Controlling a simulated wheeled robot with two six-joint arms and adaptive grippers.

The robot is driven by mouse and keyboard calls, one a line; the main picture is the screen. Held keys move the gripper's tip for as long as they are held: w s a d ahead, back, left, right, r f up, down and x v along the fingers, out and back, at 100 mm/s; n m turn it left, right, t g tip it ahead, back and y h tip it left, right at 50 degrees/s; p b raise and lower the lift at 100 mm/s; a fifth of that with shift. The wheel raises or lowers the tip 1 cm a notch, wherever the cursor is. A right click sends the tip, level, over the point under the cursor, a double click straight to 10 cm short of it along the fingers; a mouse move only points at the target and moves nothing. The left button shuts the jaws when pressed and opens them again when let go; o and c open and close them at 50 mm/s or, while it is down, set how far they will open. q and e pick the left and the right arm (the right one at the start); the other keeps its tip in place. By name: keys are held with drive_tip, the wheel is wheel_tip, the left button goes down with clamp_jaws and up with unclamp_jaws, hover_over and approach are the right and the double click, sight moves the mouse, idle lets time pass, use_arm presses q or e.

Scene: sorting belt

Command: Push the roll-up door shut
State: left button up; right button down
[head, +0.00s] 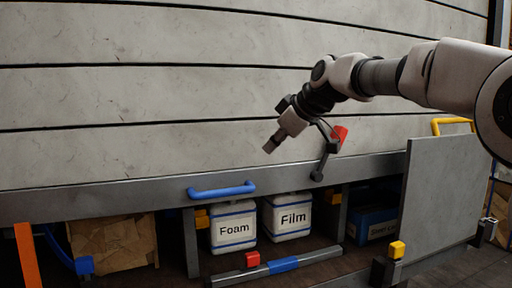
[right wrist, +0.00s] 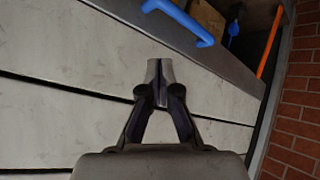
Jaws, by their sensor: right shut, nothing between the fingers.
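The roll-up door (head: 150,95) is a wall of wide grey slats with dark seams and fills most of the head view. Its grey bottom bar (head: 110,200) carries a blue handle (head: 222,191) and hangs above an opening where boxes show. My right gripper (head: 270,148) is shut and empty in front of the lower slats, up and right of the handle and apart from it. In the right wrist view the shut fingers (right wrist: 160,70) point toward the bar, with the blue handle (right wrist: 180,22) beyond them. My left gripper is not in view.
Below the bar are a cardboard box (head: 112,240), white Foam (head: 233,228) and Film (head: 288,217) bins and a blue box (head: 372,224). A low rail with a blue grip (head: 284,264) lies in front. A grey panel (head: 440,195) stands right.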

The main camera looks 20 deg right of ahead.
drive_tip(key=p+x, duration=0.1)
drive_tip(key=x, duration=0.3)
drive_tip(key=d+f+p+x, duration=0.1)
drive_tip(key=x, duration=0.3)
drive_tip(key=s+d+f+p+x, duration=0.1)
drive_tip(key=x, duration=0.4)
drive_tip(key=shift+p, duration=0.4)
drive_tip(key=shift+a, duration=0.1)
